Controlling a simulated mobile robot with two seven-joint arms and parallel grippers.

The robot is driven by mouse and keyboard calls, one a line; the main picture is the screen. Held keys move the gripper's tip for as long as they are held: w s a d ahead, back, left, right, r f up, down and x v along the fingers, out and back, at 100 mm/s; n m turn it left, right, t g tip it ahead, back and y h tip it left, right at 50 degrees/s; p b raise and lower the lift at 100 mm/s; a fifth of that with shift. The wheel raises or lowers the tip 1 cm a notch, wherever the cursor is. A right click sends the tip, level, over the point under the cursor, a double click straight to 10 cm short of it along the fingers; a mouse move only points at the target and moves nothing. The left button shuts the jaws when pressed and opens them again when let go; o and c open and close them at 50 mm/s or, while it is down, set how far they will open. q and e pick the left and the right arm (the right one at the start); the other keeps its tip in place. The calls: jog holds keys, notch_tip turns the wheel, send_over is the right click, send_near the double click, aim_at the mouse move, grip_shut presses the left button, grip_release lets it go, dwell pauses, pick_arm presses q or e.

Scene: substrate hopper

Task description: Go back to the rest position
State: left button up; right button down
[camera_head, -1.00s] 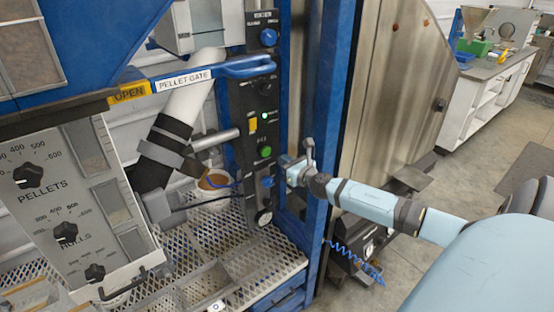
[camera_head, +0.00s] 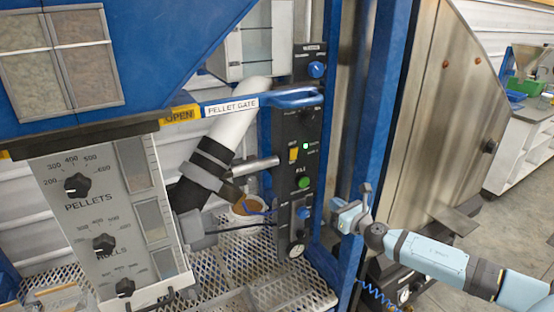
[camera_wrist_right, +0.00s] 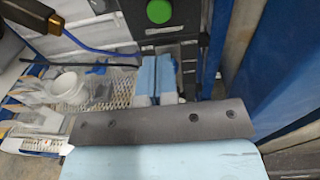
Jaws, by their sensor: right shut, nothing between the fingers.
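My right gripper (camera_head: 342,217) is in the head view, in front of the blue upright and just right of the black control panel (camera_head: 298,170). Its light blue arm comes in from the lower right. In the right wrist view the two light blue fingers (camera_wrist_right: 156,78) are together with nothing between them, below the panel's green button (camera_wrist_right: 159,11). The gripper looks apart from the panel, though the exact gap is hard to tell. My left gripper is not in view.
A blue post (camera_head: 372,130) stands close beside the right gripper. A white cup (camera_head: 250,212) stands above the mesh grate (camera_head: 215,265). The pellet gate's blue handle (camera_head: 295,98) sticks out above. A steel cabinet (camera_head: 450,120) stands to the right, with open floor beyond.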

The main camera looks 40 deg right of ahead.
jog(key=s+a+f+m+g+p, duration=0.2)
jog(key=s+a+f+m, duration=0.35)
jog(key=a+m, duration=0.25)
jog(key=s+a+f+m+g+p, duration=0.2)
jog(key=s+a+f+m+p, duration=0.1)
jog(key=s+a+f+m, duration=0.3)
jog(key=s+a+m+g+y+p, duration=0.1)
jog(key=s+a+m+y+p, duration=0.1)
jog(key=s+a+m, duration=0.4)
jog(key=s+a+m+g+y+p, duration=0.1)
jog(key=s+a+m, duration=0.4)
jog(key=a+m, duration=0.7)
jog(key=a+y, duration=0.1)
jog(key=a, duration=0.3)
jog(key=shift+s+f+g+p, duration=0.25)
jog(key=shift+s+g+p, duration=0.05)
jog(key=shift+s+p, duration=0.05)
jog(key=shift+a, duration=0.1)
